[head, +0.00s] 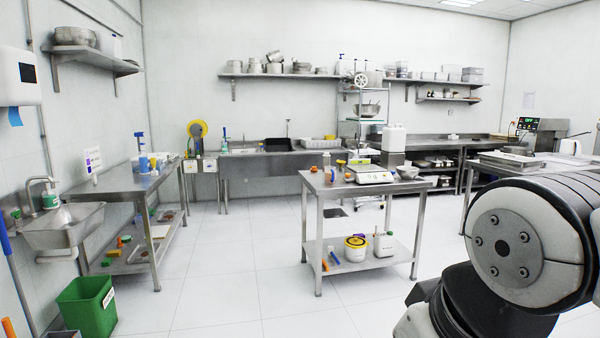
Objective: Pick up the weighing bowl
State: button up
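A small silver-grey bowl (408,172), which looks like the weighing bowl, stands at the right end of the steel table in the middle of the room. It is right beside a white scale (369,175). A larger metal bowl (367,110) sits higher up on a rack behind the table. My gripper is out of view. Only a thick dark and grey link of my arm fills the lower right corner, well in front of the table.
The steel table (335,188) also carries small bottles and a white container (393,138). Its lower shelf holds two white tubs. A sink (65,226), a green bin (86,305) and a side table (120,188) line the left. Open tiled floor (240,280) lies ahead.

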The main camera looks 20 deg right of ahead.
aim_at(404, 171)
jog(key=i+l+z, duration=0.65)
jog(key=i, duration=0.3)
jog(key=i+l+z, duration=0.35)
jog(key=i, duration=0.15)
jog(key=i+z, duration=0.35)
jog(key=i, duration=0.15)
jog(key=i+l+u, duration=0.1)
jog(key=i, duration=2.1)
jog(key=i+l+u, duration=0.15)
jog(key=i+u, duration=0.25)
jog(key=i, duration=0.15)
jog(key=i+l+u, duration=0.4)
jog(key=i, duration=0.15)
jog(key=i+l+u, duration=0.4)
jog(key=i+l, duration=0.05)
jog(key=i, duration=0.05)
